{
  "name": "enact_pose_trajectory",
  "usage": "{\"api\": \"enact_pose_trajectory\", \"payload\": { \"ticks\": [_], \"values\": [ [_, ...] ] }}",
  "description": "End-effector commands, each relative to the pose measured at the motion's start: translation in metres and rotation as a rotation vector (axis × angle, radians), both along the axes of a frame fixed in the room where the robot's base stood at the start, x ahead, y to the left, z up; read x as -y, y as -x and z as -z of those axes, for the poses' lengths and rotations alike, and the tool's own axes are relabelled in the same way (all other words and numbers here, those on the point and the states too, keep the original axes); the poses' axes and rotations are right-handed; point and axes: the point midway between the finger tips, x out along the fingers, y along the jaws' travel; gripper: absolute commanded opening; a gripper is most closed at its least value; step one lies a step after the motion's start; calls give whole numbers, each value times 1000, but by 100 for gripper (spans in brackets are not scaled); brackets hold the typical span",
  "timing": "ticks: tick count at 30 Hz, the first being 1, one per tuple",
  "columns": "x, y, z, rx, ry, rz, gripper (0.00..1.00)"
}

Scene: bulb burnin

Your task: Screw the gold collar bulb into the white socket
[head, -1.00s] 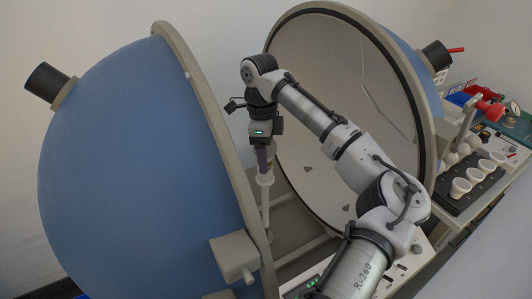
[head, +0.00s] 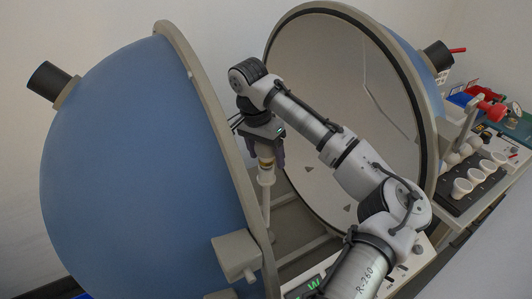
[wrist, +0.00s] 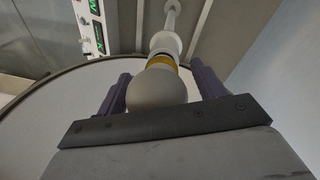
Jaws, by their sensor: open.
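The bulb has a pale round globe (wrist: 157,90) and a gold collar (wrist: 161,60). It stands in line with the white socket (wrist: 165,42), which sits on a thin white post (wrist: 171,12) between the open sphere halves. The socket also shows in the head view (head: 266,179). The collar is at the socket's mouth, with part of its gold band still showing; I cannot tell how deep it sits. My gripper (wrist: 160,73) is above the socket, open, with one purple finger on each side of the bulb and visible gaps. In the head view my gripper (head: 265,158) partly hides the bulb.
The blue left half-sphere (head: 120,170) and the mirror-like right half (head: 310,100) flank my arm closely. A panel with green displays (head: 313,284) is at the bottom. A black rack (head: 462,198) with several white bulbs stands at the right.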

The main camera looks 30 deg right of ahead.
Motion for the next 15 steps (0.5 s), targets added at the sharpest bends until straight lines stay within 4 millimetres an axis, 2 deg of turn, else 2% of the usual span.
{"api": "enact_pose_trajectory", "payload": {
  "ticks": [15],
  "values": [
    [0, -1, 0, 2, -1, -677, 69]
  ]
}}
